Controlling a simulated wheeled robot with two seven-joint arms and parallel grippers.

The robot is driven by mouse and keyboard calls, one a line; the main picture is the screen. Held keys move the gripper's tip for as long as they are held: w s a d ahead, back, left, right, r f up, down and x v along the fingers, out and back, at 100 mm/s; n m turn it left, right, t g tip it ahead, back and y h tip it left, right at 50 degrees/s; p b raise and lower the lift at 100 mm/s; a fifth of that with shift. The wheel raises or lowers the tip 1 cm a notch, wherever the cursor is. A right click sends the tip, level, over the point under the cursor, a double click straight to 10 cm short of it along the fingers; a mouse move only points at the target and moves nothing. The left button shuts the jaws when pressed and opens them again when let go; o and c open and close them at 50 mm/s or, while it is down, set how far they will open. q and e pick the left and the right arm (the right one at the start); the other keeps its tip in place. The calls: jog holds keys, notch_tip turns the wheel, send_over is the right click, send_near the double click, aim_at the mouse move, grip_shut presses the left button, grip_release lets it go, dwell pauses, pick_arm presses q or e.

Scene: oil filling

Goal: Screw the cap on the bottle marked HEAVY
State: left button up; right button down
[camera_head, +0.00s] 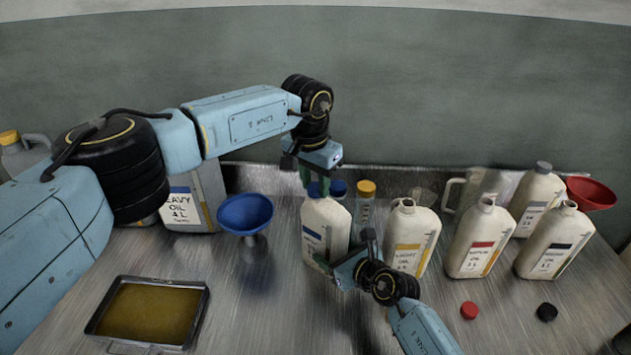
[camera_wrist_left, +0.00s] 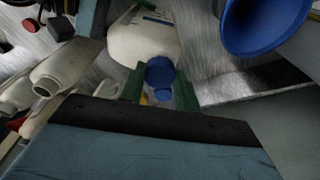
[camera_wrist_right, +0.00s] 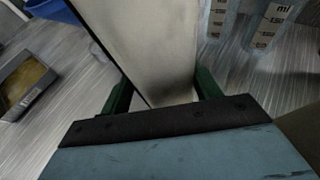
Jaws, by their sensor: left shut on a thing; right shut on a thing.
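A white bottle (camera_head: 322,235) with a blue label band stands upright left of the other white bottles; its lettering is too small to read. A blue cap (camera_head: 315,190) is at its mouth; it also shows in the left wrist view (camera_wrist_left: 159,71). My left gripper (camera_head: 313,182) points down from above, its green fingers (camera_wrist_left: 159,88) shut on the cap. My right gripper (camera_head: 342,268) is low at the front right of the bottle. In the right wrist view its fingers (camera_wrist_right: 160,98) are shut on the bottle's body (camera_wrist_right: 150,50). The thread is hidden.
White bottles (camera_head: 411,240) stand close on the right. A red cap (camera_head: 469,310) and a black cap (camera_head: 546,312) lie in front. A blue funnel (camera_head: 245,213), a HEAVY OIL can (camera_head: 207,195) and an oil tray (camera_head: 150,311) are left. A yellow-capped container (camera_head: 365,203) stands behind.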

dwell(0.3)
pick_arm(q)
jog(key=o, duration=0.9)
jog(key=shift+r, duration=0.1)
jog(key=shift+r, duration=2.15)
